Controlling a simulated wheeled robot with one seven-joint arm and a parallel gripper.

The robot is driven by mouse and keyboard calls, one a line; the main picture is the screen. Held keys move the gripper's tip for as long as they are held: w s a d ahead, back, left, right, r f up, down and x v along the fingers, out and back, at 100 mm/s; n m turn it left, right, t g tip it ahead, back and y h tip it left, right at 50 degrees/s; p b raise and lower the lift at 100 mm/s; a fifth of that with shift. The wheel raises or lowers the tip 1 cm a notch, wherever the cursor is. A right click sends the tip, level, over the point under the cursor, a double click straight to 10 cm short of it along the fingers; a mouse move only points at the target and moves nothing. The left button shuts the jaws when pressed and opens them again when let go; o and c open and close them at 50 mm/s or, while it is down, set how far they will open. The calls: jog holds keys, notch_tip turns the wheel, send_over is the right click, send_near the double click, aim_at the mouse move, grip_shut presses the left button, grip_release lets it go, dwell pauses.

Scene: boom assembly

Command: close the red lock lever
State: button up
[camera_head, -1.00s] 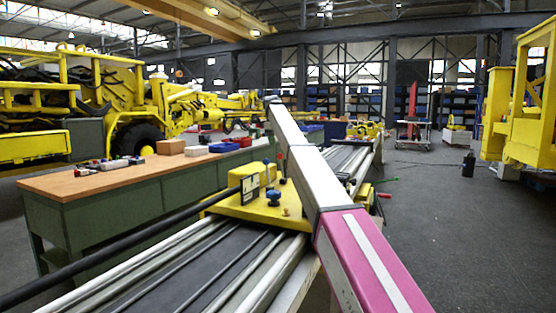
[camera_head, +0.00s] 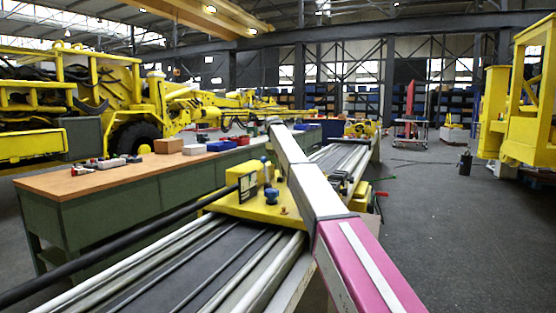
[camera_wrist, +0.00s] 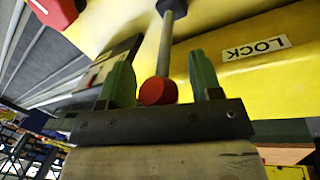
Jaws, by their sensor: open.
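The red lock lever shows in the wrist view as a grey rod (camera_wrist: 165,45) with a round red knob (camera_wrist: 158,91) at its end. The rod runs up to a dark pivot on a yellow housing. A white LOCK label (camera_wrist: 255,48) is on the yellow surface to the right. My gripper (camera_wrist: 162,75) has two green fingers standing apart, one on each side of the knob. A gap shows between the knob and each finger. In the head view my gripper cannot be made out; my white and magenta arm crosses in front of the yellow plate (camera_head: 235,206).
In the wrist view, a red part (camera_wrist: 55,12) is at the top left, and a dark plate stands by the left finger. In the head view, a green workbench (camera_head: 110,205) with a wooden top stands left of the boom. Open floor (camera_head: 450,230) lies to the right.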

grip_shut()
